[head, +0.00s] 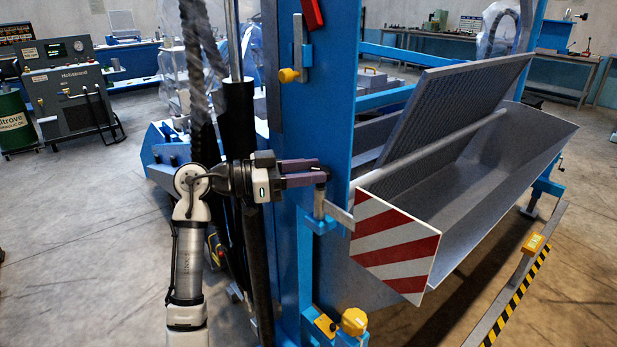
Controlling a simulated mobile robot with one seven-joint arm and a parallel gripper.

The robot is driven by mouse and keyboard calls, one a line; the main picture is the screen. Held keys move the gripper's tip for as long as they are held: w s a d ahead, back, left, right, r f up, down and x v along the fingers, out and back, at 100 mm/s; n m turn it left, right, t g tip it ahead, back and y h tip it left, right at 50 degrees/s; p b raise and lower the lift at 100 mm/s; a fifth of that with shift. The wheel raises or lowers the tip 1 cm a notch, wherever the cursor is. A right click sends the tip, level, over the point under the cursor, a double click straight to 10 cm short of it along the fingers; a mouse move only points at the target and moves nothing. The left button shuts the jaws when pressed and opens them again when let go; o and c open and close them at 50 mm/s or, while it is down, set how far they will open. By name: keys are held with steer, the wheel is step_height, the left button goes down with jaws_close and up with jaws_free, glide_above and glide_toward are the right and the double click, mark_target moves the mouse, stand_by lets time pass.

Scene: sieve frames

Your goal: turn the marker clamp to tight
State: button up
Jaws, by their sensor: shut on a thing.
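My gripper (314,174) reaches in from the left, level, at the blue upright. Its purple fingers are shut on the dark top end of the marker clamp (319,202). Below the fingers, the clamp's grey metal part stands upright in a blue bracket (320,224). A grey flat bar (339,214) runs from the clamp toward the striped board. The fingers hide most of the gripped end, so I cannot tell how tight the clamp is.
A red-and-white striped board (395,240) closes the near end of the grey trough (490,180), just right of the clamp. A yellow knob (288,75) is above on the blue upright (335,95). Another yellow knob (354,321) is low down. Dark hoses hang beside my arm.

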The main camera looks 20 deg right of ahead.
steer(key=shift+w+d+m+g+y, duration=0.15)
steer(key=shift+m+g+y, duration=0.25)
steer(key=shift+m+g, duration=0.95)
steer(key=shift+w+g, duration=0.1)
steer(key=shift+g, duration=0.35)
steer(key=o, duration=1)
steer(key=shift+n, duration=0.25)
